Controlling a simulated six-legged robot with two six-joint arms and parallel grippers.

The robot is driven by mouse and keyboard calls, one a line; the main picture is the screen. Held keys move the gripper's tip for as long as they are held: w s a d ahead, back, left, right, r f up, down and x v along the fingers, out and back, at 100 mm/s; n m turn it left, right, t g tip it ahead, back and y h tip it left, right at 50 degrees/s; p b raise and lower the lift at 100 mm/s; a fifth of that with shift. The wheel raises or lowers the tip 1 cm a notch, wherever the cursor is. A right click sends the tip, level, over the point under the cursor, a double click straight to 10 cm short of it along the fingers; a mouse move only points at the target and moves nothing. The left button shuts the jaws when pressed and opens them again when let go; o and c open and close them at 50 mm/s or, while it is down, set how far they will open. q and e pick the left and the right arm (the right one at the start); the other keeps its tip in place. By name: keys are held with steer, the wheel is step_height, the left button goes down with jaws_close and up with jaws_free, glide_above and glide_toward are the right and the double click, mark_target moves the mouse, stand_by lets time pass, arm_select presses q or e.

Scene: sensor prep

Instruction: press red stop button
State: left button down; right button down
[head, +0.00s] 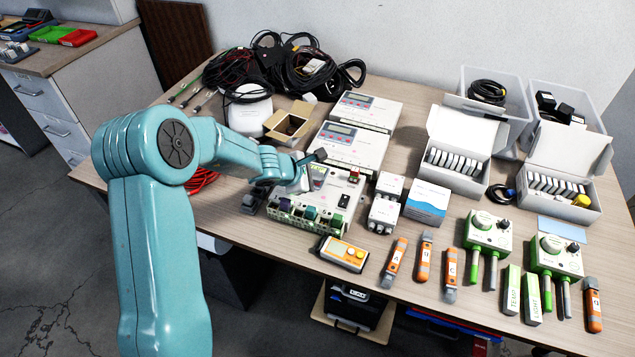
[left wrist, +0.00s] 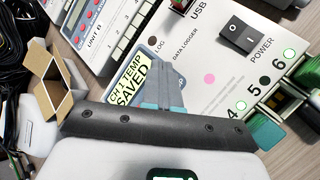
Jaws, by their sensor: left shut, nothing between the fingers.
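The white data logger (head: 335,207) sits on the table with green terminals along its front edge; it fills much of the left wrist view (left wrist: 215,45). Its display (left wrist: 128,92) reads "CH 1 TEMP SAVED". A round pink spot (left wrist: 210,78) is on its face, right of the display; I cannot tell whether it is the red stop button, and its label is not visible. My left gripper (head: 310,162) is shut and empty over the logger; its fingertips (left wrist: 163,104) overlap the display's lower right corner in the wrist view. My right gripper is not in view.
A black power switch (left wrist: 240,35) and a USB stick (head: 354,175) are on the logger. Two white display units (head: 350,150) stand behind it. An open cardboard box (head: 288,125) is behind the gripper. An orange meter (head: 343,254) lies in front, with orange-grey handheld tools (head: 397,258) to the right.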

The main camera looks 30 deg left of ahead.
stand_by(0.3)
arm_select(q)
steer(key=shift+r+p, duration=0.6)
steer(key=shift+r, duration=0.15)
step_height(320, 180, up, 5)
steer(key=p, duration=0.4)
stand_by(0.8)
